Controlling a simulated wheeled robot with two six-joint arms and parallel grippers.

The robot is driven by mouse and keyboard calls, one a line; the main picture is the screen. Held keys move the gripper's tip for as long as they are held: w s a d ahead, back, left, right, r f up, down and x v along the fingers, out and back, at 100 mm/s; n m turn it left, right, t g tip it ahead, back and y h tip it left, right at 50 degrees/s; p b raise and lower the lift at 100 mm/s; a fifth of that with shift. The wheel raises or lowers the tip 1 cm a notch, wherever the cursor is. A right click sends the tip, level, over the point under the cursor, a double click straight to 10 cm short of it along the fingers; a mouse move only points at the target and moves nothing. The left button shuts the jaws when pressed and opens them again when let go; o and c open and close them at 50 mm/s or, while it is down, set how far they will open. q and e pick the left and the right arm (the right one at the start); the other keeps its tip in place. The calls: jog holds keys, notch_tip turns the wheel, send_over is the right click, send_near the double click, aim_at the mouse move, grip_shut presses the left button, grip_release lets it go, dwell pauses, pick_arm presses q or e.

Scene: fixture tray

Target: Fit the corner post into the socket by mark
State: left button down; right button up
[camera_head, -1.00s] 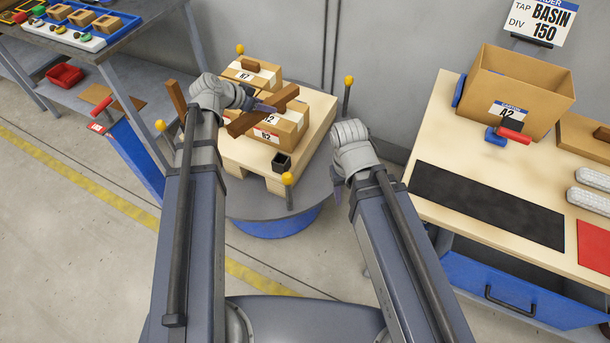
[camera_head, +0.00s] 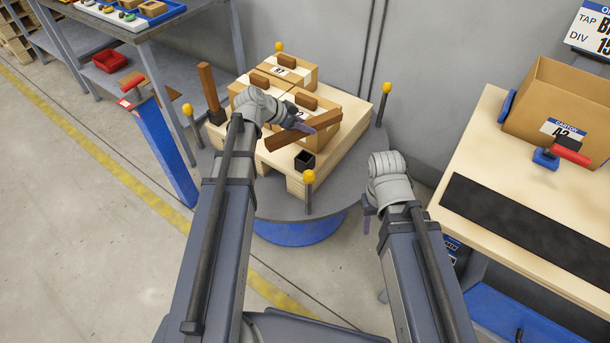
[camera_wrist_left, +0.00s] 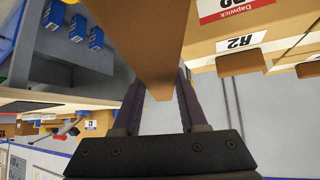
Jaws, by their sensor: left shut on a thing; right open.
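The corner post (camera_head: 285,140) is a brown wooden bar. My left gripper (camera_head: 305,126) is shut on it around its middle and holds it slanted, near horizontal, in front of the boxes. In the left wrist view the post (camera_wrist_left: 145,35) runs between the fingers (camera_wrist_left: 160,100). An empty black square socket (camera_head: 304,161) sits at the pallet's near right corner, just below the post. Another brown post (camera_head: 208,86) stands upright in a black socket (camera_head: 217,117) at the left corner. I cannot make out a mark by either socket. My right gripper (camera_head: 369,207) is open and empty, right of the turntable.
The pallet lies on a grey turntable (camera_head: 335,203) ringed by yellow-topped posts (camera_head: 309,178). A workbench (camera_head: 433,205) with an open carton (camera_head: 560,100) is at right. A shelf (camera_head: 150,28) is at back left.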

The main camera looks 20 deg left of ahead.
pick_arm(q)
jog(key=b, duration=0.6)
send_over(305, 151)
jog(key=s, duration=0.3)
notch_tip(305, 151, down, 6)
jog(key=shift+w+d, duration=0.25)
jog(key=shift+d, duration=0.05)
jog(key=shift+f, duration=0.15)
notch_tip(305, 151, down, 4)
jog(key=b, duration=0.3)
jog(key=shift+r+b, duration=0.25)
jog(key=shift+b, duration=0.15)
jog(key=shift+f+b, duration=0.55)
jog(key=shift+c, duration=2.2)
grip_release()
jog(key=shift+r, duration=0.1)
